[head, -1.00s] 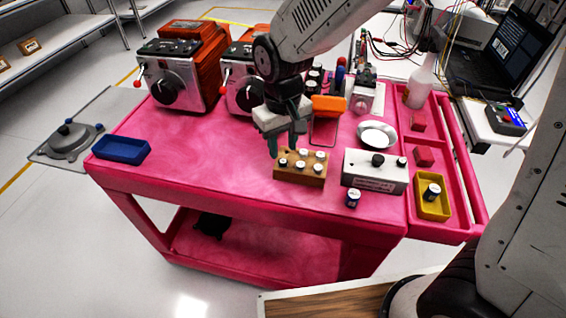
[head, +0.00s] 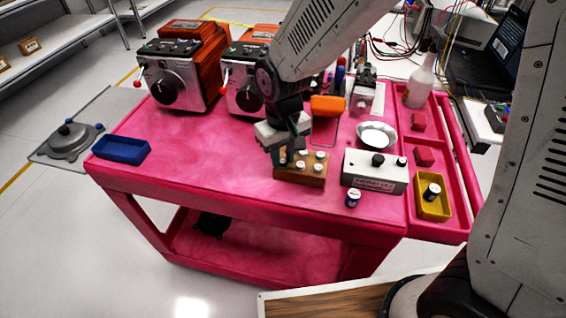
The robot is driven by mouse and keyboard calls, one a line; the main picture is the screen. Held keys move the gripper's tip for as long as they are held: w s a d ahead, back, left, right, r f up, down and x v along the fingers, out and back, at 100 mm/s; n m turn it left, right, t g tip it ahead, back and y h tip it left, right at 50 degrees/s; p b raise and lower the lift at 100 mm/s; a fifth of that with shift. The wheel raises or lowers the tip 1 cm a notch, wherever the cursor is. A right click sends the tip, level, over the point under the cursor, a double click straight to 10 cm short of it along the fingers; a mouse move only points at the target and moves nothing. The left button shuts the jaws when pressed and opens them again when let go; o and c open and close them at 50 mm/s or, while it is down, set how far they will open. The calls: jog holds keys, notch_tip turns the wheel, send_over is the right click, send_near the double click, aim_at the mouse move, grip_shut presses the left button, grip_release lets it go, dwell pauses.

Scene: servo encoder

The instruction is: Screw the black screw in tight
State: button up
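My gripper (head: 289,151) points down at the back left of a wooden block (head: 290,178) on the pink cart. Its fingertips are at the level of the block's top, and I cannot tell whether they are apart or closed on a part there. The block holds several upright black pieces with white caps (head: 301,166); the back-left part of the block is hidden by the fingers. A white box (head: 374,176) right of the block has a black knob (head: 378,160) on top. I cannot tell which piece is the black screw.
A loose black piece with a white top (head: 353,198) stands in front of the white box. A yellow bin (head: 432,208) holds a similar one. A metal bowl (head: 377,135) and an orange-handled tool (head: 328,105) are behind. A blue tray (head: 121,149) is left; the cart's left middle is clear.

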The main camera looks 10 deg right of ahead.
aim_at(282, 162)
jog(key=c, duration=0.3)
jog(key=shift+r, duration=2.5)
jog(key=shift+s+a, duration=0.1)
